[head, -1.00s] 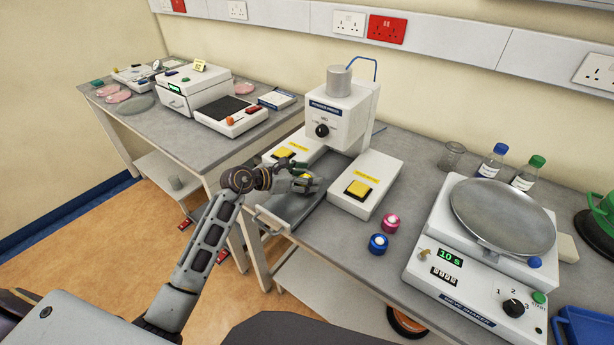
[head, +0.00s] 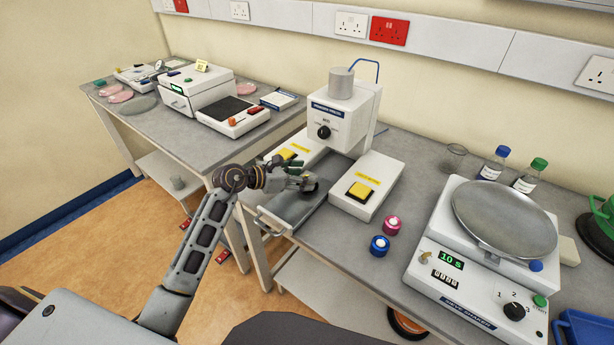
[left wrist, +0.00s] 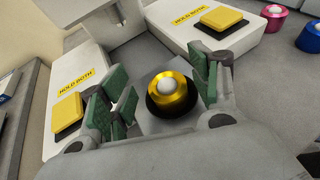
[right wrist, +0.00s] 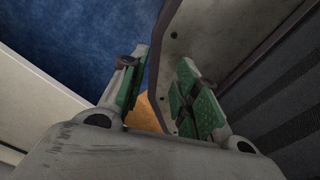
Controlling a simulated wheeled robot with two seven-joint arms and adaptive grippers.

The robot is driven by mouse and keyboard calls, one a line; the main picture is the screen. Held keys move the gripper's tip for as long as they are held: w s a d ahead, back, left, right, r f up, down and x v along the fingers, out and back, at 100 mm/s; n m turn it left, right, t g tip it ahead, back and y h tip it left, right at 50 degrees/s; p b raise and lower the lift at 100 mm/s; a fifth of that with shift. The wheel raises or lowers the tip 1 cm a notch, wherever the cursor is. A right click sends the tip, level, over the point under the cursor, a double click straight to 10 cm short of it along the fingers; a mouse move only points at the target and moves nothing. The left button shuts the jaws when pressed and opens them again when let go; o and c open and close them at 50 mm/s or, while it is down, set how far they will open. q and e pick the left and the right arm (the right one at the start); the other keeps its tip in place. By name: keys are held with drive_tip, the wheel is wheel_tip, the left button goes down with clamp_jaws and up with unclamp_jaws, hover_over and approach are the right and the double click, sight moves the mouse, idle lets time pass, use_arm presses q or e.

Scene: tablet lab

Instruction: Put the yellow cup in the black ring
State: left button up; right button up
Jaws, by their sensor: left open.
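The yellow cup (left wrist: 172,102), with a pale round centre, stands upright in the left wrist view. The black ring (left wrist: 152,104) shows as a dark rim around its base. I cannot tell whether the cup is fully seated. My left gripper (left wrist: 165,89) is open, its green-padded fingers on either side of the cup with gaps between. In the head view, my left gripper (head: 303,183) is over the press tray, and I cannot make out the cup there. My right gripper (right wrist: 157,95) is open and empty, away from the bench.
The white press (head: 342,115) stands behind the tray (head: 290,211), with yellow-button housings on both sides. A pink cup (head: 392,225) and a blue cup (head: 380,246) stand right of it. A shaker (head: 480,275) is farther right. Bare bench lies around the small cups.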

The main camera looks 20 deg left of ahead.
use_arm(q)
drive_tip(key=b+v, duration=0.1)
drive_tip(key=v, duration=0.6)
drive_tip(key=shift+s+a+r, duration=0.15)
drive_tip(key=shift+s+a, duration=0.05)
drive_tip(key=shift+s, duration=0.1)
drive_tip(key=shift+s+a+r, duration=0.3)
drive_tip(key=shift+s+a, duration=0.1)
drive_tip(key=shift+s, duration=0.1)
drive_tip(key=shift+s+a+r, duration=0.15)
drive_tip(key=shift+s+a, duration=0.05)
use_arm(e)
drive_tip(key=shift+w+d+f, duration=0.3)
drive_tip(key=shift+d, duration=0.25)
drive_tip(key=shift+w+d+f, duration=0.25)
drive_tip(key=shift+d+f, duration=0.05)
drive_tip(key=shift+d, duration=0.2)
drive_tip(key=shift+s, duration=0.45)
drive_tip(key=shift+w, duration=0.3)
